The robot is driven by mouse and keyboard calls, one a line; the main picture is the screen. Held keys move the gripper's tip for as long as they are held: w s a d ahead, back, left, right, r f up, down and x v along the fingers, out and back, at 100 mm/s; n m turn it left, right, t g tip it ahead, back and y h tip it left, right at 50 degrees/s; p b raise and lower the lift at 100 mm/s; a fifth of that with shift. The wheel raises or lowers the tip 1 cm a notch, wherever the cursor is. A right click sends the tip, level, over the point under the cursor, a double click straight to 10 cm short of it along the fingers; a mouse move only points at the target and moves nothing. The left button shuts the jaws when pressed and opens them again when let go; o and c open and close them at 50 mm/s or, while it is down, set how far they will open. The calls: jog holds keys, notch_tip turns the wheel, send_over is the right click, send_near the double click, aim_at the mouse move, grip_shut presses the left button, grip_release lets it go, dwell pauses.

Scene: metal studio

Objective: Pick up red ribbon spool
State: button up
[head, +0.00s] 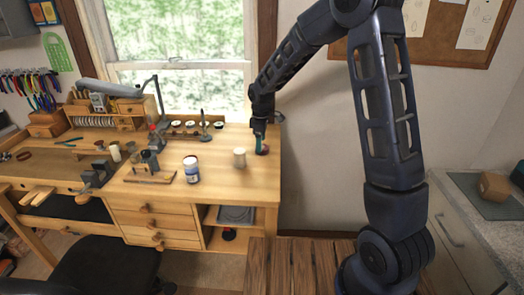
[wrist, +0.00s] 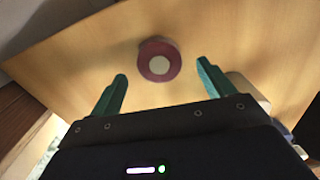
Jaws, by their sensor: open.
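The red ribbon spool (wrist: 150,66) lies flat on the wooden bench top, a dark red ring with a pale centre. In the wrist view it sits ahead of the open fingers, a little left of the midline between the fingertips. In the head view the spool (head: 262,150) is a small dark red shape at the right end of the bench, partly hidden by my gripper. My gripper (wrist: 162,70) has two green fingers, spread apart and empty. In the head view my gripper (head: 259,143) points down, close above the spool.
A cream cylinder (head: 239,157) stands just left of my gripper, and a white and blue jar (head: 191,169) stands further left. A tool stand (head: 203,130) and several small round pots are behind, near the window. The bench's right edge is close to the spool.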

notch_tip(320, 180, down, 2)
jog(key=shift+f, duration=0.1)
jog(key=shift+c, duration=0.4)
jog(key=c, duration=1)
